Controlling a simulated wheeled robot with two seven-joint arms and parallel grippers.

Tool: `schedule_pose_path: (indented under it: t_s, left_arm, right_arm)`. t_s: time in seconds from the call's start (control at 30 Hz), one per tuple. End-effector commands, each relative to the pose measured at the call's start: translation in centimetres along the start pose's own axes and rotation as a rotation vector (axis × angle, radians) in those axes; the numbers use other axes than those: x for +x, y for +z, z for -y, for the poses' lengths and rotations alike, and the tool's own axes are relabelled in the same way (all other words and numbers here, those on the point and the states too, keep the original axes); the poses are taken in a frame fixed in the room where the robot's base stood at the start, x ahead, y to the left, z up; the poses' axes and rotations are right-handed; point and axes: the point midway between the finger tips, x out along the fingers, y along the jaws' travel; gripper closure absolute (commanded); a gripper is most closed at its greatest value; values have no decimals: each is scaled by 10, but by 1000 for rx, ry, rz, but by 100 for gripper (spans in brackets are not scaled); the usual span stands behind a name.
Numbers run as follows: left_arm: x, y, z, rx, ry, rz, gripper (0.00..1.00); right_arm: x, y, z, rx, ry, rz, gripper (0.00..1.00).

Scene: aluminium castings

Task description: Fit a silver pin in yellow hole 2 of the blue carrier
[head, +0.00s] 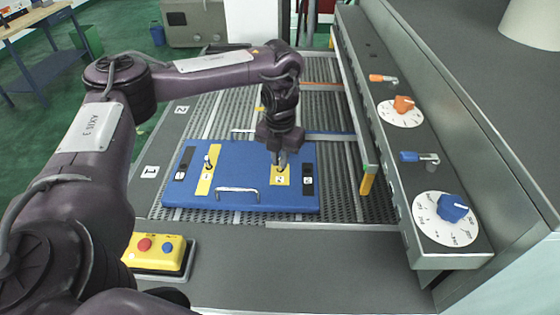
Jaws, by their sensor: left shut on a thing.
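The blue carrier (240,196) lies flat on the grey perforated bed, its silver handle at the front. It has two yellow patches between black end patches. A small silver pin (207,162) stands in the left yellow patch (203,186). The right yellow patch (280,181) is marked 2. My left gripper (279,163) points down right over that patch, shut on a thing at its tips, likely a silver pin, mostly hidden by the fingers. Hole 2 is hidden at the fingertips, and I cannot tell whether the pin is in it. My right gripper is not in view.
To the right, a grey panel carries an orange knob (404,104), a blue knob (452,208) and small levers. A yellow-ended rail (367,184) stands beside the bed. Bare bed shows around the carrier.

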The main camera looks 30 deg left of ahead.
Motion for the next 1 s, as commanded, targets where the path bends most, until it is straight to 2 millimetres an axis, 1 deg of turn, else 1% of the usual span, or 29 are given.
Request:
schedule_pose_path:
  t_s: [0.03, 0.13, 0.33, 0.47, 0.5, 0.63, 0.87, 1.0]
  left_arm:
    - [6, 0, 0, -2, -1, -1, 100]
    - [7, 0, 0, -2, 0, 1, 100]
    - [7, 0, 0, -2, 0, 2, 100]
    - [11, 0, 0, -2, 0, 0, 100]
    - [10, 0, 0, -2, 0, 1, 83]
    - [10, 0, 0, -1, 0, 1, 67]
    - [10, 0, 0, -1, 0, 1, 67]
    - [3, 1, 0, 0, 0, 3, 67]
  right_arm:
    - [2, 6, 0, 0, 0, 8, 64]
    - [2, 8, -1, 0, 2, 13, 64]
    - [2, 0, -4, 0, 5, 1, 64]
    - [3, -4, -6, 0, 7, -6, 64]
    - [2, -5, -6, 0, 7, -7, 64]
    - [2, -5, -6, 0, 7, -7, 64]
    - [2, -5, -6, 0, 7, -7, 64]
    - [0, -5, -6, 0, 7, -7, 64]
